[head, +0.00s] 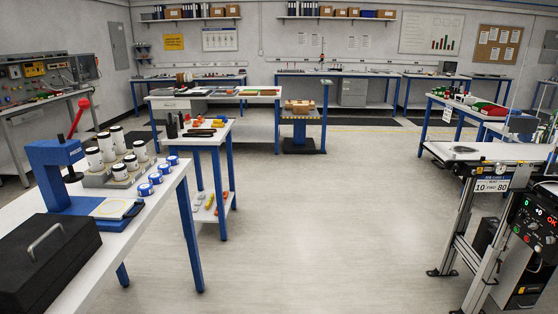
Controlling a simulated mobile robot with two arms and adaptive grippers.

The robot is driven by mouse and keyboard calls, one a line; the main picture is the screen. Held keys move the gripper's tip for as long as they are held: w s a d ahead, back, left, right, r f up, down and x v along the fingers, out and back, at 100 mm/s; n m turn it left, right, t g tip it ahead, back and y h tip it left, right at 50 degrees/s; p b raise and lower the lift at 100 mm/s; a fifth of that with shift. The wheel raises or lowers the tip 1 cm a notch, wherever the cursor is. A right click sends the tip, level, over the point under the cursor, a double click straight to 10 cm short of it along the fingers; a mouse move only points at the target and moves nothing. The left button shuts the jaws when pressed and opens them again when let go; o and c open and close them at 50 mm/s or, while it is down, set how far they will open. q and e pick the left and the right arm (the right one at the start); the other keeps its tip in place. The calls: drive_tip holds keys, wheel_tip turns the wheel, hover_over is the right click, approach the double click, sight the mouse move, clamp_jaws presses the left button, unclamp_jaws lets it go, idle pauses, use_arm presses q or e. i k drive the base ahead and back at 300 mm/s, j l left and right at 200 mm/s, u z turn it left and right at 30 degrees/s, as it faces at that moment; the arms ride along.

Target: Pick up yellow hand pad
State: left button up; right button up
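I cannot pick out a hand pad for certain. Small yellow and orange items (211,201) lie on the lower shelf of the narrow blue-legged table (205,139), left of the middle. More small orange and yellow items (218,122) lie on its top, beside dark tools (199,132). A pale plate with a yellow edge (118,208) sits on the base of the blue press (55,170) at the left. All are too small to identify surely. Neither of my grippers shows in the head view.
The left bench holds white jars (107,145), blue-and-white rolls (155,177) and a black case (40,258). A conveyor (470,151) with a control box (536,222) stands at the right. The middle floor (330,220) is clear.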

sight(216, 123)
drive_tip(key=i, duration=2.25)
drive_tip(key=i+u, duration=0.1)
drive_tip(key=i, duration=0.45)
drive_tip(key=i+l+u, duration=0.1)
drive_tip(key=i, duration=0.4)
drive_tip(key=i+l+u, duration=0.15)
drive_tip(key=i, duration=0.4)
drive_tip(key=i+l+u, duration=0.1)
drive_tip(key=i, duration=0.4)
drive_tip(key=l, duration=0.1)
